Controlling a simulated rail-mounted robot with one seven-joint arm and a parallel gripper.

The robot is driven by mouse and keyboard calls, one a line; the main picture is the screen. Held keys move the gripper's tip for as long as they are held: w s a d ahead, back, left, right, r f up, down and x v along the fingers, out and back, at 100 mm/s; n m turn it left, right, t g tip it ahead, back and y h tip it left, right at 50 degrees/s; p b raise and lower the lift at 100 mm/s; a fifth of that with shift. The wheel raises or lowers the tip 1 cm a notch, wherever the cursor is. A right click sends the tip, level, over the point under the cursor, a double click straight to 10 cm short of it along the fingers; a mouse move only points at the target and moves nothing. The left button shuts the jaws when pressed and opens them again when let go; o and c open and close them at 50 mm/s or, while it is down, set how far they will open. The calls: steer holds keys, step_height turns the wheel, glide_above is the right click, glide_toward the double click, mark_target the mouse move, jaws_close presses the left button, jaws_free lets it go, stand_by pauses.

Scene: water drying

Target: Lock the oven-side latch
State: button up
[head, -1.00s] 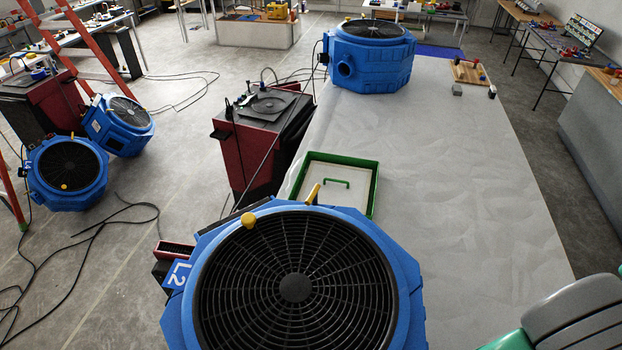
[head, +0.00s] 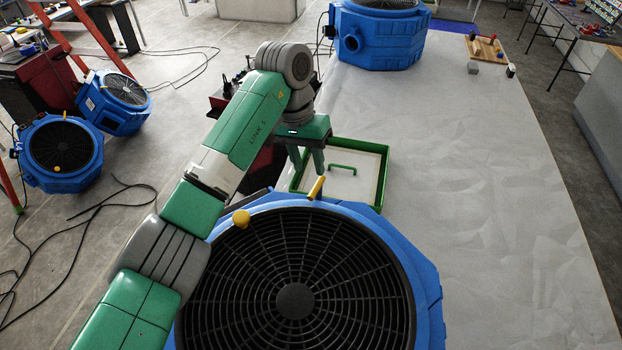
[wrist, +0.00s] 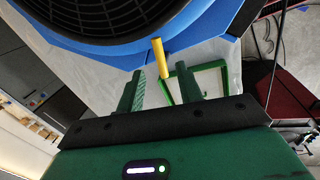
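The near blue fan unit (head: 424,270) has a round black grille and two yellow parts on its rim. One is a yellow lever (head: 316,188) sticking up at the far edge; the other is a rounded yellow knob (head: 241,217) further left. I cannot tell which is the oven-side latch. My gripper (head: 308,168) points down just beyond the lever. In the wrist view my gripper (wrist: 160,72) is open and empty, its green fingers apart. The lever (wrist: 159,58) shows ahead, between the fingertips in the picture; no contact is visible.
A green-rimmed tray (head: 383,178) with a green handle lies just beyond the near fan. Another blue fan (head: 380,50) stands at the table's far end. A dark red machine is partly hidden behind my arm. The pale table (head: 490,200) is clear on the right.

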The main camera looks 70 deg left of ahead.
mark_target(317, 189)
steer(key=f, duration=0.3)
steer(key=d+f, duration=0.1)
steer(key=f, duration=0.1)
steer(key=shift+w+f+p, duration=0.3)
steer(key=shift+w+f, duration=0.05)
steer(key=shift+w, duration=0.05)
jaws_close()
steer(key=p, duration=0.1)
steer(key=n+p, duration=0.1)
steer(key=shift+w+d+r+p, duration=0.1)
steer(key=shift+d+r+p, duration=0.05)
steer(key=shift+r+p, duration=0.2)
steer(key=shift+w+d+f+n+p, duration=0.1)
steer(key=shift+n+p, duration=0.8)
steer(key=shift+p, duration=0.1)
steer(key=shift+f, duration=0.25)
jaws_free()
step_height(317, 189, up, 8)
steer(key=s+b, duration=0.1)
steer(key=shift+s+a+f, duration=0.15)
steer(key=shift+a, duration=0.3)
